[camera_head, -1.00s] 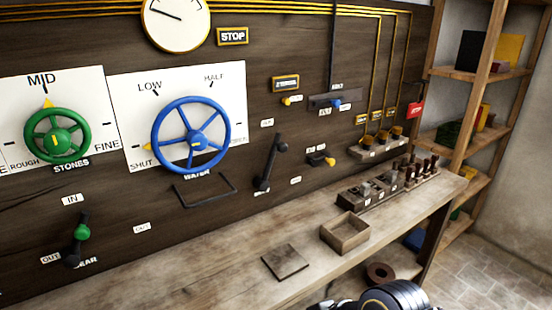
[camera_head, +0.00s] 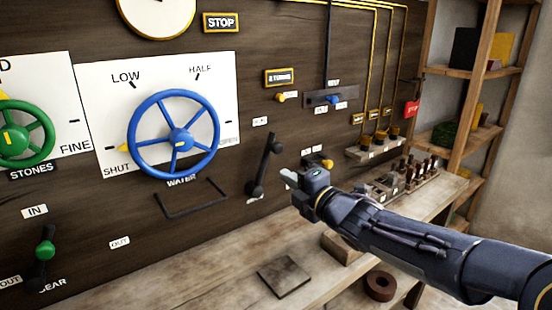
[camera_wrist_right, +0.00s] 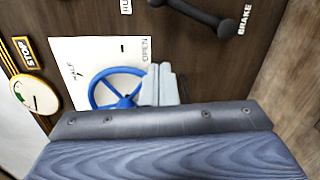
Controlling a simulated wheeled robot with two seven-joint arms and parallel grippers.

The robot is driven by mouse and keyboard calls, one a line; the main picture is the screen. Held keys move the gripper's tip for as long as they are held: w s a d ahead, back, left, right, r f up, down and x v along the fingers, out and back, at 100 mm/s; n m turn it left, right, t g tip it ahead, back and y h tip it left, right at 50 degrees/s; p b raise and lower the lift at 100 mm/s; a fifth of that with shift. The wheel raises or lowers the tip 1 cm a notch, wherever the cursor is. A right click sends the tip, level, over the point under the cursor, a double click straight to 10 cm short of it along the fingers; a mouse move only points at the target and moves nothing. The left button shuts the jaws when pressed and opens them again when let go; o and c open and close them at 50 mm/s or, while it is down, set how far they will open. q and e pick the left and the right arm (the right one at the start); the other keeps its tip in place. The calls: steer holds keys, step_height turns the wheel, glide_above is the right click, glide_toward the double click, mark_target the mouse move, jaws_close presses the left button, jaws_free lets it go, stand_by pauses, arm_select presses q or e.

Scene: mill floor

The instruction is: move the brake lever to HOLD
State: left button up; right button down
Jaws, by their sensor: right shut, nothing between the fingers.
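The brake lever (camera_head: 264,162) is a black bar on the dark wall panel, right of the blue wheel. Its free end is up, leaning slightly right. In the right wrist view the lever (camera_wrist_right: 195,13) lies at the top edge beside the word BRAKE, partly cut off. My right gripper (camera_head: 287,178) is shut and empty, just right of the lever's lower part in the head view; whether it touches cannot be told. Its fingertips also show in the right wrist view (camera_wrist_right: 160,84), apart from the lever. I cannot read a HOLD label. My left gripper is out of view.
The blue WATER wheel (camera_head: 180,140) and a black bracket (camera_head: 190,203) are left of the lever. A yellow-tipped small lever (camera_head: 327,164) is close behind my right gripper. The bench (camera_head: 230,277) below carries a flat plate (camera_head: 284,277) and a box (camera_head: 340,248).

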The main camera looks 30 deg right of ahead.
stand_by(0.3)
steer(key=w+d+p, duration=0.3)
steer(key=w, duration=0.8)
steer(key=shift+r, duration=0.3)
